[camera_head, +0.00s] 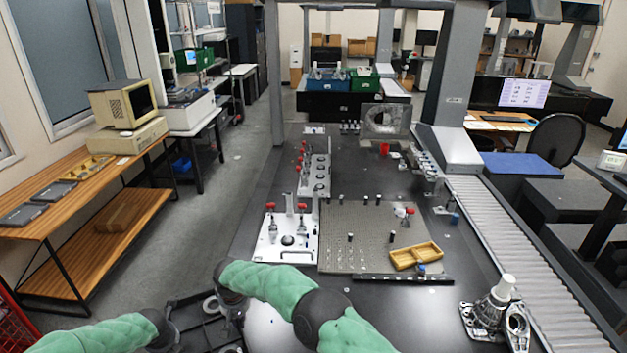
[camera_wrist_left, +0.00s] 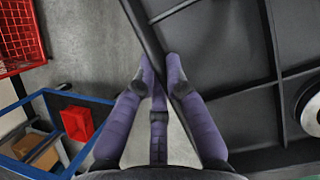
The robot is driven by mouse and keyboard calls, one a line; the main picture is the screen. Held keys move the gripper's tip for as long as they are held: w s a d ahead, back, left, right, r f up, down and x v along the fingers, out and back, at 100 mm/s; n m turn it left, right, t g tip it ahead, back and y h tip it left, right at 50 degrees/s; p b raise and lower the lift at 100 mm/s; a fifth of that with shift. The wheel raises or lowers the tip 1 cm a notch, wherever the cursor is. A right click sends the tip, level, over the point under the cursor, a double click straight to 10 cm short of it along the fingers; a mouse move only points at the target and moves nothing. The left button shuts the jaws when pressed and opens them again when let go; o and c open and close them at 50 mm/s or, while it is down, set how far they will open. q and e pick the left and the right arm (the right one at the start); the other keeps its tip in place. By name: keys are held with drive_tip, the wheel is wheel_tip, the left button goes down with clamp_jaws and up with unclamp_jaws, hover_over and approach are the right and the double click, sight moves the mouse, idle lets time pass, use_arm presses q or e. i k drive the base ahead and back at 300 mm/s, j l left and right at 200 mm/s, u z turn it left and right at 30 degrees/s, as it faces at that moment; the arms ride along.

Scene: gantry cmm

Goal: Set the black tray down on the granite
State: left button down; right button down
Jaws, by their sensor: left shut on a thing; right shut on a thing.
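The black tray (camera_head: 188,322) is at the bottom of the head view, by the near left edge of the dark granite (camera_head: 420,312). Round metal parts lie in it. My right gripper (camera_head: 232,298) is shut on the tray's side nearest the granite. My left gripper (camera_head: 168,338) is at the tray's left side, partly cut off by the frame. In the left wrist view, its purple fingers (camera_wrist_left: 160,62) are shut on the tray's rim (camera_wrist_left: 148,38), with grey floor beside it. I cannot tell whether the tray touches the granite.
A white fixture plate (camera_head: 287,250) and a perforated plate (camera_head: 370,235) with a wooden box (camera_head: 416,256) stand on the granite. Metal castings (camera_head: 495,315) stand at right. Bare granite lies in front of the plates. A red crate (camera_wrist_left: 20,35) and a blue-framed bin (camera_wrist_left: 50,130) are below left.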

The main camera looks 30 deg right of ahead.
sight(385, 316)
drive_tip(key=l+z, duration=0.35)
drive_tip(key=i+l+z, duration=0.1)
drive_tip(key=l+z, duration=0.25)
drive_tip(key=l, duration=0.2)
drive_tip(key=i+l+z, duration=0.15)
drive_tip(key=l+z, duration=0.2)
drive_tip(key=l, duration=0.1)
